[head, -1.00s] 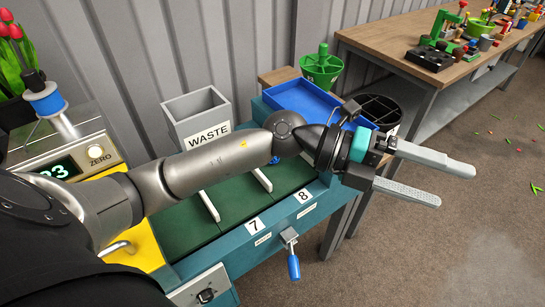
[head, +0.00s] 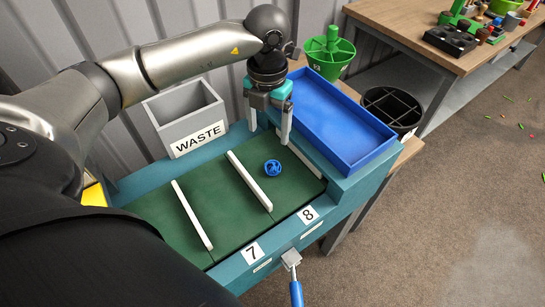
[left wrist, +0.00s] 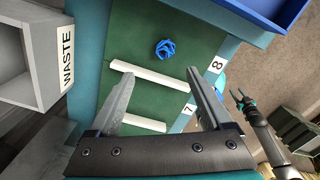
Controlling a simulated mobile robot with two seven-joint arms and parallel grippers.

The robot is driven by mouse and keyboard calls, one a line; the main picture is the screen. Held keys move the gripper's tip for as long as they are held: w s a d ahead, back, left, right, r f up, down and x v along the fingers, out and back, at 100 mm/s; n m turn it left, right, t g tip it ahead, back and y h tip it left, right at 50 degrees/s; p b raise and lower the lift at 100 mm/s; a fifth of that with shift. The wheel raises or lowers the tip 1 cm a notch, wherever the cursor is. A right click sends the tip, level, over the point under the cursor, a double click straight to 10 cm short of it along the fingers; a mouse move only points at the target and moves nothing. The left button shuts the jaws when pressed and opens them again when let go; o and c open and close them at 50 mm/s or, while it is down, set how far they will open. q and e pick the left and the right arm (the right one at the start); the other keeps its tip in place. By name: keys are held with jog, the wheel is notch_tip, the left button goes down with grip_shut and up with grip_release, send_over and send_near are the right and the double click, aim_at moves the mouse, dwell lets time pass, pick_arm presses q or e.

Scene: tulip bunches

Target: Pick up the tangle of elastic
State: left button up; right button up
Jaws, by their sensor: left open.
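The tangle of elastic (head: 273,168) is a small blue ball of loops. It lies on the green surface in the lane marked 8, close to the white divider. It also shows in the left wrist view (left wrist: 165,48), beyond my fingers. My left gripper (head: 268,136) points down over the far end of that lane, open and empty, apart from the tangle. In the left wrist view its two fingers (left wrist: 160,76) are spread wide with nothing between them. My right gripper (left wrist: 240,98) shows small at the right of the left wrist view; its jaw state is unclear.
White dividers (head: 248,180) stand on the green surface. A grey WASTE bin (head: 187,128) is at the left, and an empty blue tray (head: 355,158) is at the right. A green divided pot (head: 330,55) and black basket (head: 392,108) stand behind. A blue-handled lever (head: 296,290) is in front.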

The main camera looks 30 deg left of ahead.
pick_arm(q)
send_over(272, 164)
jog(key=f, duration=0.4)
jog(key=shift+s+a, duration=0.15)
jog(key=shift+a, duration=0.15)
notch_tip(272, 164, down, 2)
jog(key=shift+f+b, duration=0.25)
jog(key=shift+b, duration=0.2)
jog(key=shift+f, duration=0.65)
jog(key=f, duration=0.2)
jog(key=f+b, duration=0.1)
jog(key=shift+w+d+f, duration=0.25)
jog(key=shift+d+f, duration=0.05)
jog(key=shift+f, duration=0.5)
pick_arm(e)
jog(key=shift+s+d+f, duration=0.15)
jog(key=shift+s+f, duration=0.1)
jog(key=shift+f, duration=0.3)
jog(key=shift+s+d+f, duration=0.1)
jog(key=shift+s+f, duration=0.1)
jog(key=shift+f, duration=0.35)
pick_arm(q)
jog(key=shift+c, duration=0.2)
pick_arm(e)
jog(key=shift+s, duration=0.1)
